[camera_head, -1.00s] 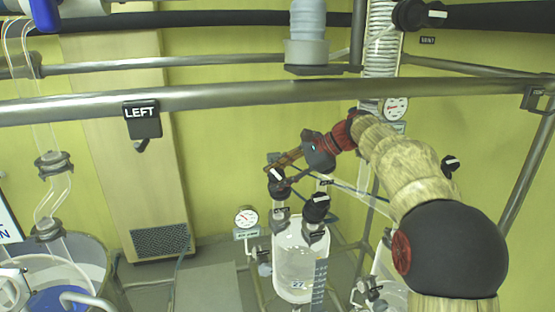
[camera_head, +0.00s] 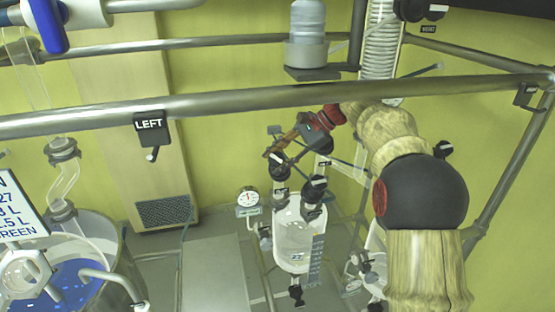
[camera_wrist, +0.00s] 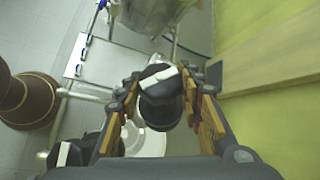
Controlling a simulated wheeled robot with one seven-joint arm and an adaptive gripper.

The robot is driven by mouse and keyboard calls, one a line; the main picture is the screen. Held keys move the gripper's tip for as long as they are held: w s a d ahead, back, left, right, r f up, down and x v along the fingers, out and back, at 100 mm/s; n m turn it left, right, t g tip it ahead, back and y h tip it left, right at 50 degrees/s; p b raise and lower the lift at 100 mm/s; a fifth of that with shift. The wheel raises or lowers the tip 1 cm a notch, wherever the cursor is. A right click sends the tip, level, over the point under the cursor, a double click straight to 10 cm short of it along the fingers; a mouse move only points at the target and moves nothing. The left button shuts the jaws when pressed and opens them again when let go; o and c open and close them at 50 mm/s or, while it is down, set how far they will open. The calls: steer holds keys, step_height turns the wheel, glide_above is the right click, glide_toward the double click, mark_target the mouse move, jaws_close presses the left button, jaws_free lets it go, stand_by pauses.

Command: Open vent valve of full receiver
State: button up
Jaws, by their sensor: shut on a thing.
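The glass receiver (camera_head: 291,232) hangs low in the centre of the head view, with a number label and a scale strip. Two black valve knobs with white bars stand on its top. My gripper (camera_head: 281,147) reaches down from the upper right to the left knob (camera_head: 277,172). In the wrist view, my gripper (camera_wrist: 161,80) is shut on this knob (camera_wrist: 160,104), a finger on each side. Its white bar lies at a slant. The right knob (camera_head: 314,194) is free and also shows at lower left in the wrist view (camera_wrist: 68,153).
A round gauge (camera_head: 248,198) stands left of the receiver. A steel rail (camera_head: 260,99) with a LEFT sign (camera_head: 150,127) crosses in front. A steel vessel with blue contents (camera_head: 65,280) is at lower left. A second glass vessel is partly hidden behind my arm.

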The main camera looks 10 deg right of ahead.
steer(key=shift+f, duration=0.1)
steer(key=o, duration=1.1)
steer(key=shift+o, duration=0.3)
steer(key=shift+f+t+b, duration=0.15)
steer(key=shift+t+b, duration=0.15)
steer(key=shift+b, duration=0.8)
steer(key=m+t+b, duration=0.1)
steer(key=b, duration=0.2)
steer(key=shift+f, duration=0.1)
steer(key=m+t+b, duration=0.1)
steer(key=b, duration=0.2)
steer(key=shift+y, duration=0.3)
steer(key=m+t+b, duration=0.1)
steer(key=b, duration=0.2)
steer(key=m+t+b, duration=0.1)
steer(key=b, duration=0.2)
steer(key=m+t+b, duration=0.1)
steer(key=b, duration=0.2)
steer(key=shift+b, duration=0.3)
